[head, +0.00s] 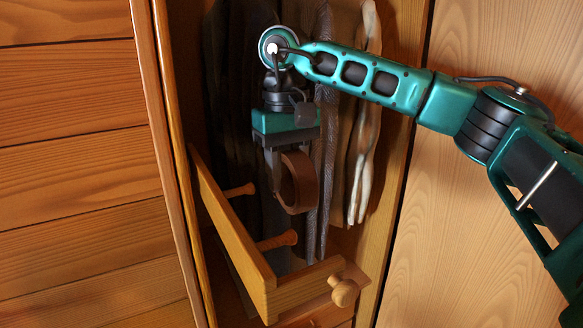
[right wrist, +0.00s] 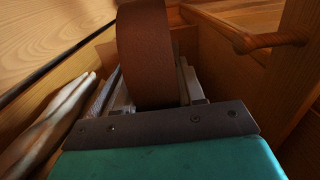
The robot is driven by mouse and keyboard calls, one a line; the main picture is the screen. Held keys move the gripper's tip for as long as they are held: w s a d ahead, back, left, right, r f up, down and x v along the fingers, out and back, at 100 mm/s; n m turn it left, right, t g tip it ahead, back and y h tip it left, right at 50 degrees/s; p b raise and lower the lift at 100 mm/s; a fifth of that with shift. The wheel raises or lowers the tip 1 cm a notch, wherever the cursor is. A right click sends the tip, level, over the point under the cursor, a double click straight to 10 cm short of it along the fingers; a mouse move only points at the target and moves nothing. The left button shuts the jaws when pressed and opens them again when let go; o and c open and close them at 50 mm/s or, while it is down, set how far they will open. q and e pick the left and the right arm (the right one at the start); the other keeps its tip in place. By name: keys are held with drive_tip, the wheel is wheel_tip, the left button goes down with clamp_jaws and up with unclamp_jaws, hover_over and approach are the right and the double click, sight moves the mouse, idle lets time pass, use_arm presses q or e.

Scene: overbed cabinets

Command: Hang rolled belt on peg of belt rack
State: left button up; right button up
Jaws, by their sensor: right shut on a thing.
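The rolled belt (head: 299,183) is a brown leather loop hanging below my right gripper (head: 280,165), which is shut on it. In the right wrist view the belt (right wrist: 146,55) stands between the two fingers (right wrist: 150,90). The belt rack (head: 232,225) is a wooden board on the left with two visible pegs, an upper peg (head: 239,191) and a lower peg (head: 278,241). The belt is apart from both pegs, to the right of the upper one and above the lower one. One peg (right wrist: 270,40) shows at the upper right of the right wrist view. My left gripper is not in view.
Dark and light clothes (head: 362,130) hang behind the gripper inside the cabinet. An open wooden drawer front with a round knob (head: 344,292) lies below. Wooden panels (head: 80,150) stand at left and a wooden door (head: 480,230) at right.

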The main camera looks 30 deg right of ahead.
sight(231, 194)
drive_tip(key=a, duration=0.3)
drive_tip(key=a+f, duration=0.1)
drive_tip(key=a, duration=0.2)
drive_tip(key=a+b, duration=0.1)
drive_tip(key=a, duration=0.2)
drive_tip(key=shift+s+a+f, duration=0.15)
drive_tip(key=shift+s+a, duration=0.15)
drive_tip(key=shift+a+f, duration=0.1)
drive_tip(key=shift+f, duration=0.05)
idle(0.6)
